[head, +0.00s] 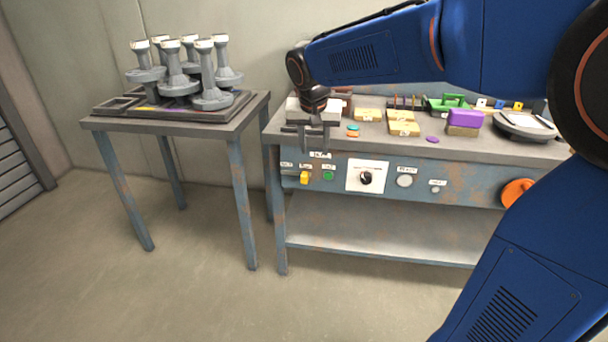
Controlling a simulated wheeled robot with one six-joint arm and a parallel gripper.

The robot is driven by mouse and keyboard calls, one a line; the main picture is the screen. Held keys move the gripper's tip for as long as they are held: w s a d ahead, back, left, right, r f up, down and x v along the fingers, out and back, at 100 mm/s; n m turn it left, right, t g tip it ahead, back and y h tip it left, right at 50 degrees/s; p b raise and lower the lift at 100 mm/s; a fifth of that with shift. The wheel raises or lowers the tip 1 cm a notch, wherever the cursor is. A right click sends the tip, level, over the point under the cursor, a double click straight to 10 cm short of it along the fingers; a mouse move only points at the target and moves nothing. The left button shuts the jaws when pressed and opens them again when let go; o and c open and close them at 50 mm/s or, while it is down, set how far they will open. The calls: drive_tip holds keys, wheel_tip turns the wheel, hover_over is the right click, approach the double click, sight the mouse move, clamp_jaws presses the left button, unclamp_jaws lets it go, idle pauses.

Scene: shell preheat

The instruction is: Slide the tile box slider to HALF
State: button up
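A yellow knob (305,178) sits low on the left end of the bench's blue front panel, under small labels I cannot read. It looks like the slider's handle, but its setting is too small to tell. My gripper (314,145) points down in front of the bench's left end, above the yellow knob and apart from it. Its two dark fingers appear spread with nothing between them. A green button (328,175) is just right of the knob.
The panel also has a black dial (366,178), a pale round button (404,181) and an orange wheel (517,193). Tan boxes (403,129) and a purple block (464,118) lie on top. A side table (180,124) holds several grey parts. The floor in front is clear.

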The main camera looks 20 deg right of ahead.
drive_tip(key=w+a, duration=0.2)
drive_tip(key=w, duration=0.3)
approach(304, 175)
drive_tip(key=shift+m, duration=0.4)
drive_tip(key=x, duration=0.9)
drive_tip(key=shift+s, duration=0.1)
drive_tip(key=shift+a, duration=0.1)
clamp_jaws()
